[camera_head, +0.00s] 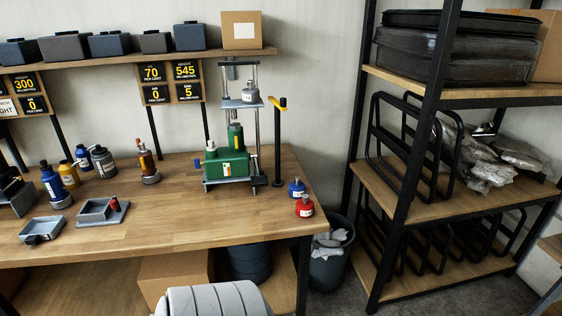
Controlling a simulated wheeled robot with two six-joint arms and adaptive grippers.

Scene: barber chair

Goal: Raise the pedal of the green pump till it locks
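The green pump (226,168) stands on the wooden workbench near its right end. It has a boxy green body with a small label, and a green cylinder (236,138) rises from it. A metal frame with two posts stands around it. A small dark piece (259,183) sits low at the frame's right side; I cannot tell whether it is the pedal. A black upright bar with a yellow top (279,102) stands just right of the frame. Neither of my grippers shows in the head view.
A grey bottle (250,92) sits on the frame's upper plate. Bottles and grey trays (41,229) occupy the left. The bench front before the pump is clear. A bin (328,268) and black-framed shelves stand right.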

